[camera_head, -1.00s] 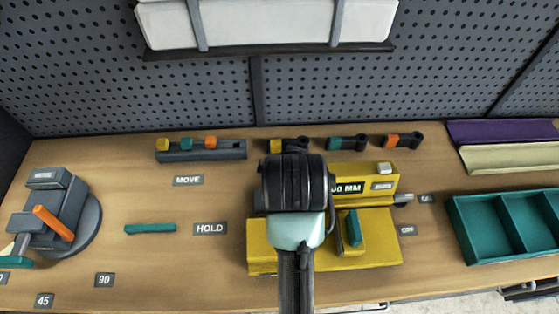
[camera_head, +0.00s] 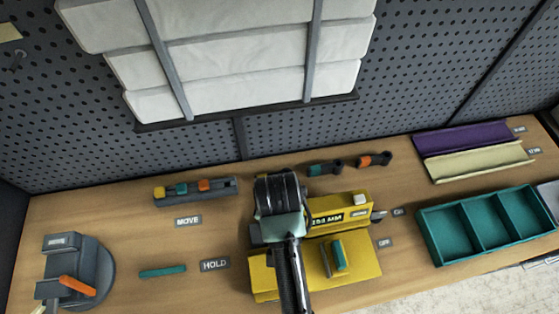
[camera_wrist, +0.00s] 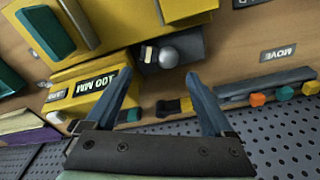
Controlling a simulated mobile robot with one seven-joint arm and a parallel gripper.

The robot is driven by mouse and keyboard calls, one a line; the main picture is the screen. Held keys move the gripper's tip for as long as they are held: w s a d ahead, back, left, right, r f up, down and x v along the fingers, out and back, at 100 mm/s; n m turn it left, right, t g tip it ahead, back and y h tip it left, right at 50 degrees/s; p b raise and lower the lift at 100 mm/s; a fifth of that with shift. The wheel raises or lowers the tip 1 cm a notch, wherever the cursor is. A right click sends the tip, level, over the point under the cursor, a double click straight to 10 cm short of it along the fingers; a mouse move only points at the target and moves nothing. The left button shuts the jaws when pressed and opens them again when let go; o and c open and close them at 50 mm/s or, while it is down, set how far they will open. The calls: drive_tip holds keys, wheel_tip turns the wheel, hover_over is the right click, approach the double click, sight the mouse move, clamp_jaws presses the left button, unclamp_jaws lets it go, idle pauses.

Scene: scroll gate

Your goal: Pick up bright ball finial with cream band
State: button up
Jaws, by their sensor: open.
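In the wrist view, a shiny grey ball finial (camera_wrist: 168,57) sits on a dark grey block beside the yellow machine. A cream band (camera_wrist: 148,54) shows at its left side. My gripper (camera_wrist: 158,74) is open, with its two blue-grey fingers spread on either side of the finial's position in the picture. Nothing is between the fingers, and I cannot tell how far above the finial they are. In the head view, my arm and wrist hide the finial and the fingertips.
The yellow machine (camera_head: 335,277) with a teal handle is beside the arm. A grey rack (camera_head: 196,190) with coloured pieces stands at the back left. A teal divided tray (camera_head: 477,262) is on the right.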

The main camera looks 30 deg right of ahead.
wheel_tip(320, 180, down, 2)
drive_tip(key=shift+w+d, duration=0.1)
drive_tip(key=shift+w, duration=0.05)
drive_tip(key=shift+f+p, duration=0.8)
drive_tip(key=shift+f, duration=1.95)
drive_tip(key=c, duration=1.3)
drive_tip(key=shift+d+r, duration=0.1)
clamp_jaws()
